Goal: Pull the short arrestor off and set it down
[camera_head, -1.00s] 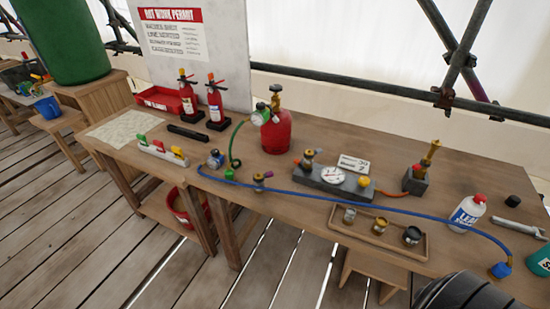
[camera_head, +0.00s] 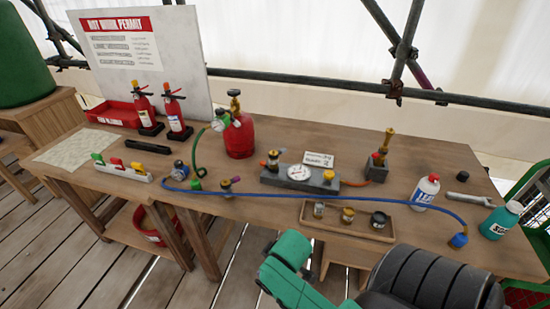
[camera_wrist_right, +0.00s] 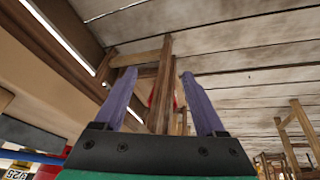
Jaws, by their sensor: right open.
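I cannot single out the short arrestor for certain. Small valve-like fittings lie on the workbench (camera_head: 250,215): a blue-and-metal fitting (camera_head: 180,171) on the left and a brass fitting with a purple part (camera_head: 227,186) near the middle. Another brass fitting (camera_head: 273,158) stands at the left end of the grey gauge block (camera_head: 300,176). My right gripper (camera_wrist_right: 158,75) is open and empty in the right wrist view, its two purple fingers apart, with floor planks and wooden legs beyond. It is outside the head view, where only my green arm shows. My left gripper is not in view.
A red cylinder (camera_head: 239,137) stands at the back with a green hose (camera_head: 199,150). A blue hose (camera_head: 330,195) crosses the bench. A tray (camera_head: 312,222) holds three small pots. A white bottle (camera_head: 424,193) and a teal bottle (camera_head: 500,221) stand right.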

